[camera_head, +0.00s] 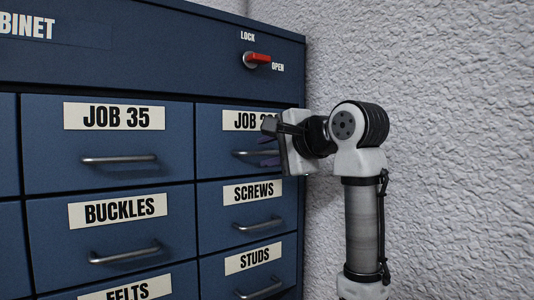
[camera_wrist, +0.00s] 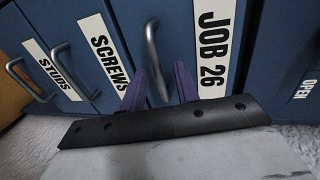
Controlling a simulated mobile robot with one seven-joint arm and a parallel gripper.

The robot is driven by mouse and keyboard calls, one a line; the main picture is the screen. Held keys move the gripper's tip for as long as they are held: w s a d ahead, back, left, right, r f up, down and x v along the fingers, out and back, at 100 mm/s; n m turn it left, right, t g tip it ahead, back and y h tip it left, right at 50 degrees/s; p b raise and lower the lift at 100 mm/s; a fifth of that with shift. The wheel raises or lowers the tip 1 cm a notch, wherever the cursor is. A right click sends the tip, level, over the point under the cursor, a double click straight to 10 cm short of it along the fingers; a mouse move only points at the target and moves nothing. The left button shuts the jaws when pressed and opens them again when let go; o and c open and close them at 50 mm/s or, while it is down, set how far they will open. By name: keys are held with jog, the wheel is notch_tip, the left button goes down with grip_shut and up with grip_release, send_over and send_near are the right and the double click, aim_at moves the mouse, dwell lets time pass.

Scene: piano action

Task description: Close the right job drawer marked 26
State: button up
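The blue drawer marked JOB 26 (camera_head: 215,160) is in the top row, right column, in the head view. Its front looks about level with its neighbours; I cannot tell whether a small gap stays behind it. Its label (camera_wrist: 214,45) and grey bar handle (camera_wrist: 152,48) show in the wrist view. My gripper (camera_head: 268,143) is in front of this drawer's right part and hides the end of its label and part of its handle. In the wrist view the purple fingers (camera_wrist: 160,88) are apart, one on each side of the handle's near end. Contact cannot be told.
Below are the SCREWS drawer (camera_head: 217,192) and STUDS drawer (camera_head: 222,272); JOB 35 (camera_head: 50,160) and BUCKLES (camera_head: 50,245) are to the left. A red lock lever (camera_head: 259,58) above points toward OPEN. A rough white wall (camera_head: 450,100) stands close on the right.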

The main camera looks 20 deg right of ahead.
jog(key=b+v, duration=0.3)
jog(key=v, duration=1)
jog(key=shift+b, duration=0.4)
